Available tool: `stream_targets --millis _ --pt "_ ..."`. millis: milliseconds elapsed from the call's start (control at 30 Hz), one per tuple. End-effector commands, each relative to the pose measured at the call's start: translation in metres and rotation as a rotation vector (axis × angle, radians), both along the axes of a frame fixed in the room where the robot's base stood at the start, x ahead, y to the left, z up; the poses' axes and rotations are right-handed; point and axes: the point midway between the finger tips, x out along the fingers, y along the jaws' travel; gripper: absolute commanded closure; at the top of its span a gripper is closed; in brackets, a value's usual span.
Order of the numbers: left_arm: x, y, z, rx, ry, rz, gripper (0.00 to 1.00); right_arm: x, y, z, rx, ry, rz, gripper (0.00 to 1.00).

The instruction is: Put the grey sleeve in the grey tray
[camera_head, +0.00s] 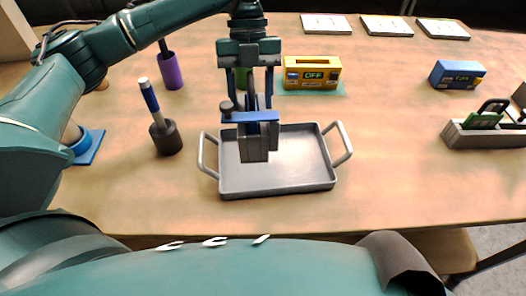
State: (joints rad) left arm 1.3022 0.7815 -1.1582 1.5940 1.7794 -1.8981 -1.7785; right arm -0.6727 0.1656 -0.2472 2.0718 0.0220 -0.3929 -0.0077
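The grey tray (290,184), with a handle at each end, lies on the table in front of me. My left gripper (257,150) points straight down over the tray's left half. My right gripper is not in view.
A purple cylinder (170,72) stands at the back left. A yellow box reading OFF (312,73) is behind the tray. A blue box (457,75) and a grey holder (482,137) are at the right.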

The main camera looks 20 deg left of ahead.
Motion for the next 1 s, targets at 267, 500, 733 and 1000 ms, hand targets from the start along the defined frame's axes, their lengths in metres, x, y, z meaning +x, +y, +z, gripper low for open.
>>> stream_targets --millis 267,500,733,1000 --pt "0.001 0.0 -0.018 -0.001 0.002 -0.056 0.95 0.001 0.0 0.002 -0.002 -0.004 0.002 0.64" --pt "0.001 0.0 -0.053 -0.002 -0.001 -0.053 0.95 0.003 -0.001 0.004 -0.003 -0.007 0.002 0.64" --pt "0.001 0.0 -0.07 -0.001 -0.001 -0.053 0.95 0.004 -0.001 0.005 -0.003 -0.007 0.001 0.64" --pt "0.0 0.001 -0.1 0.002 0.002 -0.051 1.0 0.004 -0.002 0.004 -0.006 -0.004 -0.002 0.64"
